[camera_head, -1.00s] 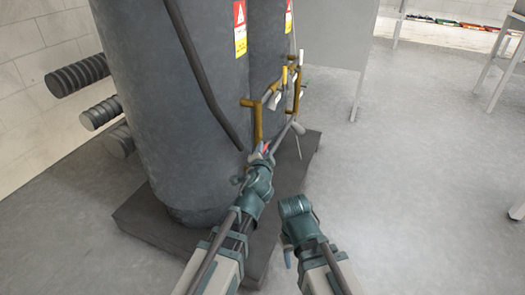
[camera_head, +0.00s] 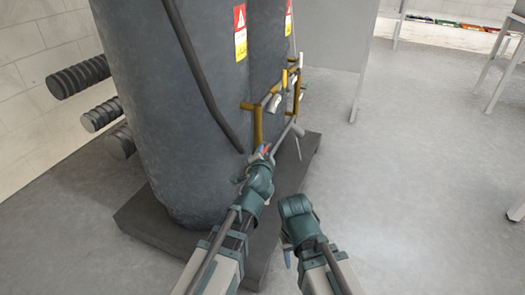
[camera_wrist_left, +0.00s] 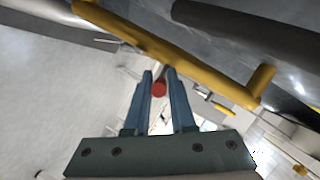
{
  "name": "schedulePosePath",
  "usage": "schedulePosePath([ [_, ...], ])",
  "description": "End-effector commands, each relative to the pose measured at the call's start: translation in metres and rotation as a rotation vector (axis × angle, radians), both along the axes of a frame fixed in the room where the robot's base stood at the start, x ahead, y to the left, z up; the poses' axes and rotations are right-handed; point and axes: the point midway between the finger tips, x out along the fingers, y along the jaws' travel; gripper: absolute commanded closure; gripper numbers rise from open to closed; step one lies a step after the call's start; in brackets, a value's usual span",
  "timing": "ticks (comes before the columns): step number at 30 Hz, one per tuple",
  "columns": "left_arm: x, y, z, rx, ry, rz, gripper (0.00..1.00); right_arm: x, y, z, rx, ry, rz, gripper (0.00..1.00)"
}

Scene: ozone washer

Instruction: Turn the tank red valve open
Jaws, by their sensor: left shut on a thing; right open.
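The red valve (camera_wrist_left: 159,89) shows as a small red piece between the two blue fingers of my left gripper (camera_wrist_left: 160,74) in the left wrist view. The fingers are close together with the red piece held between them. In the head view, my left gripper (camera_head: 263,153) is low at the front of the large grey tank (camera_head: 165,100), by the pipework, with a bit of red at its tip. The rest of the valve is hidden by the gripper. My right gripper (camera_head: 296,207) is apart from the tank, to the right and nearer; its fingertips are hidden.
A yellow pipe (camera_wrist_left: 185,45) crosses close beyond the left fingers. Yellow pipework (camera_head: 258,122) also shows on the tank front in the head view. The tank stands on a dark plinth (camera_head: 150,215). Open grey floor (camera_head: 420,190) lies to the right.

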Motion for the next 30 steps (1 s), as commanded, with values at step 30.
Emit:
schedulePosePath([
  [30,0.009,-0.004,0.03,0.172,0.533,0.0,1.0,-0.001,0.0,0.128,-0.002,0.005,0.017,0.5],
])
